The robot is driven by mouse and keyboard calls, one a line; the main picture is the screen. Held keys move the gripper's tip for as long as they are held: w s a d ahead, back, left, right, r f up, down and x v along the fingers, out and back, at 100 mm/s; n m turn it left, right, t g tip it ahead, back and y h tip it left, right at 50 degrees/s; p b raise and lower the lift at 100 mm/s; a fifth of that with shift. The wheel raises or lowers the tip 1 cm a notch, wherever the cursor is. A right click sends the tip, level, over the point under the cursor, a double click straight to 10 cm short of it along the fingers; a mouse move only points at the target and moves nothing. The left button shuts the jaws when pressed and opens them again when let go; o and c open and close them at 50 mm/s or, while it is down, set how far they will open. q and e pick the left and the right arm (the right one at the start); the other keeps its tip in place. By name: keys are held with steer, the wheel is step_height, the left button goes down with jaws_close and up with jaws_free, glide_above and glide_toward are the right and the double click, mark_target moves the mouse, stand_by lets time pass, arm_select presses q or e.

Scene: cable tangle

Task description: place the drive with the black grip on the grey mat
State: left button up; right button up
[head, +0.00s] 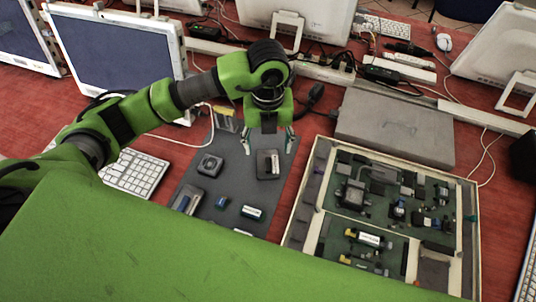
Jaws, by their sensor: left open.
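The grey mat (234,178) lies on the red table in the middle of the head view, with several small items on it. A dark block with a pale strip (268,164) sits on its right part; at this size I cannot tell whether it is the drive with the black grip. My left gripper (269,143) is open and points down, its fingers spread on either side just above and behind that block. My right gripper is out of view.
An open case (476,240) with green compartments full of parts stands right of the mat. A flat grey box (395,128) lies behind it. A keyboard (137,173) is at the left. Monitors, power strips and cables fill the back. My green body hides the front.

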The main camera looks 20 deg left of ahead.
mark_target(268, 160)
arm_select(q)
steer(key=shift+r, duration=2.4)
